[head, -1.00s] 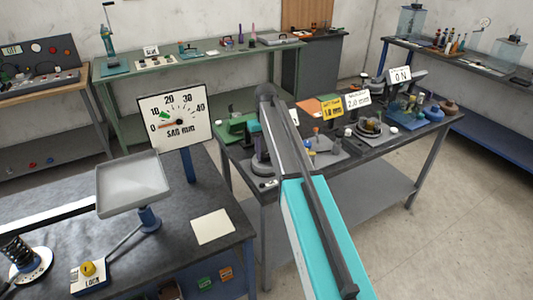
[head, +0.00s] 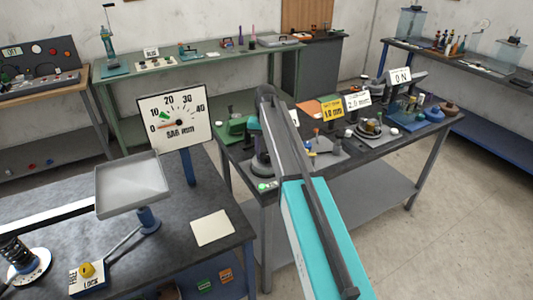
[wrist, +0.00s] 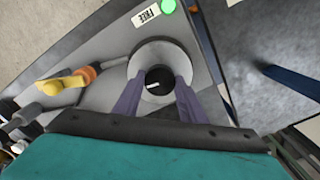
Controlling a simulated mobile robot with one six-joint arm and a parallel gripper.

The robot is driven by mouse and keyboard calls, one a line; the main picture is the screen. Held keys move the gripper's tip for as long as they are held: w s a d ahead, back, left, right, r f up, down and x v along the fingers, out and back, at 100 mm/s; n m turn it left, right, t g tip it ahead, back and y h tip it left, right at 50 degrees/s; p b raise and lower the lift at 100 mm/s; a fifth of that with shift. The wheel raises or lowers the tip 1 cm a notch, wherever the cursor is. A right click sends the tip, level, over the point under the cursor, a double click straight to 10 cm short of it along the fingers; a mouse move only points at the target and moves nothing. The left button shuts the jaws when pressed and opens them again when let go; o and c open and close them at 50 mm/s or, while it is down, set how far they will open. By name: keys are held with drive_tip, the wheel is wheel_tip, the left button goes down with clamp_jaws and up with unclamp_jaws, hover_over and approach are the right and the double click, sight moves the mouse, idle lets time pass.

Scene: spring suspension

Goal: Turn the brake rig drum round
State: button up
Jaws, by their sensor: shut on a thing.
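The brake rig drum (wrist: 181,57) is a pale grey round drum with a black hub (wrist: 157,76) that bears a short white mark. In the wrist view my gripper (wrist: 158,88) has its two purple fingers on either side of the black hub, shut on it. The exact contact is hard to see from above. A lit green lamp (wrist: 168,6) and a FREE label (wrist: 146,15) are by the drum. In the head view the drum (head: 261,163) shows at the near left end of the dark table, partly hidden behind my arm.
An orange and yellow lever (wrist: 62,84) lies left of the drum in the wrist view. A bench with a dial (head: 174,119) and grey tray (head: 132,186) is at left.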

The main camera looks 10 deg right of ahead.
sight(266, 155)
drive_tip(key=shift+w+r, duration=0.1)
drive_tip(key=shift+w, duration=0.05)
drive_tip(key=o, duration=1.1)
drive_tip(key=shift+c, duration=0.2)
wheel_tip(266, 155, up, 14)
drive_tip(key=p, duration=0.7)
drive_tip(key=shift+f, duration=0.2)
